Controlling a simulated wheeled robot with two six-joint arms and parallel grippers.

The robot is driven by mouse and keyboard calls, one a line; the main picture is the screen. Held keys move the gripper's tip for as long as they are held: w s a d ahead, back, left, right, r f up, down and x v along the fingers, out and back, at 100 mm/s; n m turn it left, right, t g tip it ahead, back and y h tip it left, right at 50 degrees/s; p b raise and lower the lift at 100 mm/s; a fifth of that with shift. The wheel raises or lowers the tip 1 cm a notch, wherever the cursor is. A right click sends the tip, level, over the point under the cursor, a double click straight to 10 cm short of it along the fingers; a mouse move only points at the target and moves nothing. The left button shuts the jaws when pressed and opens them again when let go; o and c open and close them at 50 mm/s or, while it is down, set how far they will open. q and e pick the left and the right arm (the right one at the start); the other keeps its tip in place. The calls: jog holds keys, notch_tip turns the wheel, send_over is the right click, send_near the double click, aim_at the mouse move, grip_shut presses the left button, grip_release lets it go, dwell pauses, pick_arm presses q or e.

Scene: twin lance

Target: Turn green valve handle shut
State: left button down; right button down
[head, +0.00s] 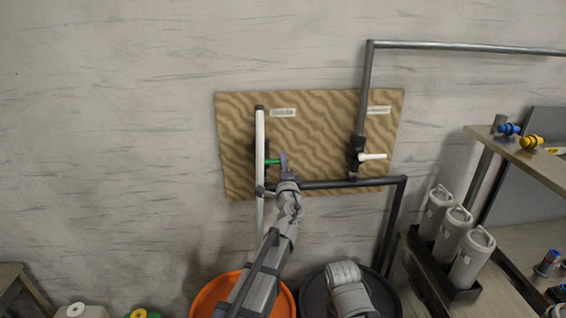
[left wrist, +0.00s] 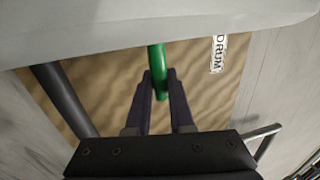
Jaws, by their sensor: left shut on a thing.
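The green valve handle (head: 271,162) sticks out to the right from the valve on the white vertical pipe (head: 260,140), in front of a wavy-grained wooden board (head: 320,120). My left gripper (head: 283,160) is at the handle's free end. In the left wrist view the green handle (left wrist: 157,60) comes down from behind a broad pale band, with its end between the two dark fingers (left wrist: 160,85), which are shut on it. The fingers and arm hide part of the handle's end in the head view. My right gripper does not show.
A second valve with a white handle (head: 373,156) sits on the grey pipe (head: 366,90) at right. A dark pipe (head: 345,184) runs low across the board. An orange tub (head: 205,296) and a dark tub (head: 389,300) stand below. Shelves with grey canisters (head: 472,258) are at right.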

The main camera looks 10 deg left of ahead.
pick_arm(q)
jog(key=c, duration=0.8)
grip_release()
jog(key=b+v, duration=0.1)
jog(key=v, duration=0.7)
jog(key=shift+a, duration=0.1)
